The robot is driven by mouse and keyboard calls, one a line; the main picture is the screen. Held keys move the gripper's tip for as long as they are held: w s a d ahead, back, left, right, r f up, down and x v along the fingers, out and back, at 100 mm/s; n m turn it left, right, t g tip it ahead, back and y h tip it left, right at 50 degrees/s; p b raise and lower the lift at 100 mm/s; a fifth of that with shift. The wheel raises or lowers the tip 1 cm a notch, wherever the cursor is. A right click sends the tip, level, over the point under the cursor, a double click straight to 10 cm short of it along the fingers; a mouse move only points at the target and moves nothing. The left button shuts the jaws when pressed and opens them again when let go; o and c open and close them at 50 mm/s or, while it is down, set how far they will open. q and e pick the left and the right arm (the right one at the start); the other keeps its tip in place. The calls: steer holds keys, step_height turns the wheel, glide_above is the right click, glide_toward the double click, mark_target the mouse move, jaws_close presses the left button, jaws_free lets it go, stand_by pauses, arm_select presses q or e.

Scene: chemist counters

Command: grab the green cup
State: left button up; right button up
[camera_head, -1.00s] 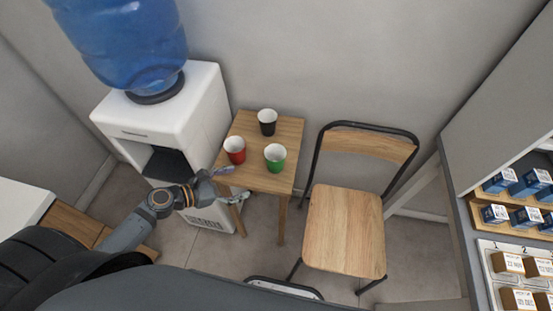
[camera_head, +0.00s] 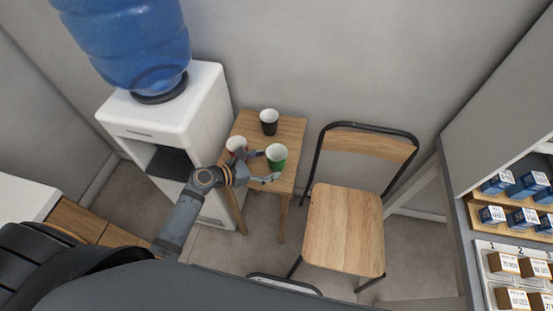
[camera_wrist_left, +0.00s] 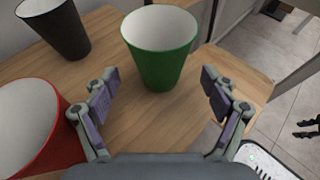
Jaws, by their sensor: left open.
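The green cup (camera_head: 276,158) stands upright on the small wooden table (camera_head: 290,128), near its right front side. In the left wrist view the green cup (camera_wrist_left: 161,55) is straight ahead, just beyond the fingertips and centred between them. My left gripper (camera_head: 259,165) is open and empty, close in front of the cup; its two fingers also show apart in the left wrist view (camera_wrist_left: 160,92). The fingers do not appear to touch the cup.
A red cup (camera_head: 236,146) stands left of the gripper, partly hidden by it, close to the left finger. A black cup (camera_head: 269,122) stands behind. The water dispenser (camera_head: 205,95) is left of the table, and a wooden chair (camera_head: 343,230) is right of it.

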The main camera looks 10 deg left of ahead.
mark_target(269, 162)
arm_select(q)
steer(key=x, duration=0.4)
steer(key=shift+w+d+r, duration=0.15)
steer(key=shift+w+d, duration=0.1)
steer(key=shift+s+a, duration=0.1)
steer(key=shift+c, duration=0.2)
steer(key=c, duration=0.8)
